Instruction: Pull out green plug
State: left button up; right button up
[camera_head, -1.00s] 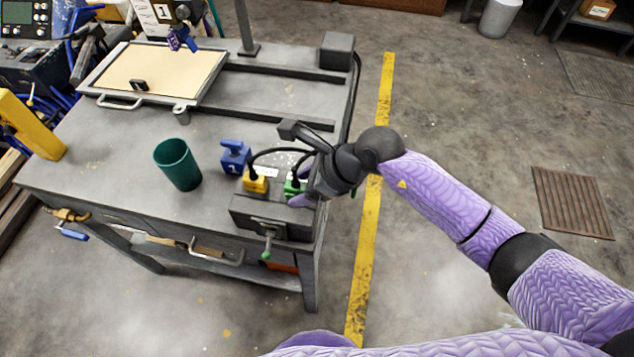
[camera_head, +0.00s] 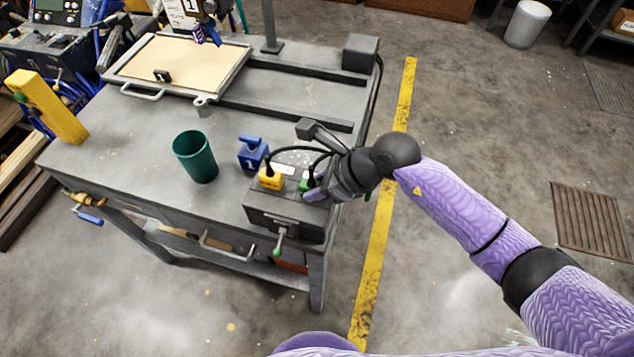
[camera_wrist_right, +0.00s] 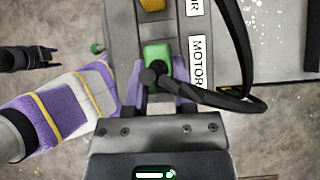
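The green plug (camera_wrist_right: 157,65) sits in the dark socket box (camera_head: 290,215) at the table's near right corner, beside the MOTOR label, with a black cable at it. My right gripper (camera_wrist_right: 158,82) comes from the right in the head view (camera_head: 315,190). Its two purple fingers lie on either side of the green plug, close to it. I cannot make out whether they press on it. In the head view the hand hides part of the plug. My left gripper (camera_wrist_right: 45,57) appears small and dark at the left of the wrist view, too small to judge.
A yellow plug (camera_head: 270,178) sits left of the green one. A blue padlock-like block (camera_head: 252,153) and a green cup (camera_head: 196,158) stand nearby. A green-tipped lever (camera_head: 279,243) is on the box's front.

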grip_shut()
jog(key=shift+r, duration=0.15)
jog(key=shift+r+p, duration=0.5)
jog(key=shift+p, duration=0.05)
jog(key=shift+r, duration=0.1)
jog(key=shift+r+p, duration=1.45)
jog(key=shift+r, duration=0.15)
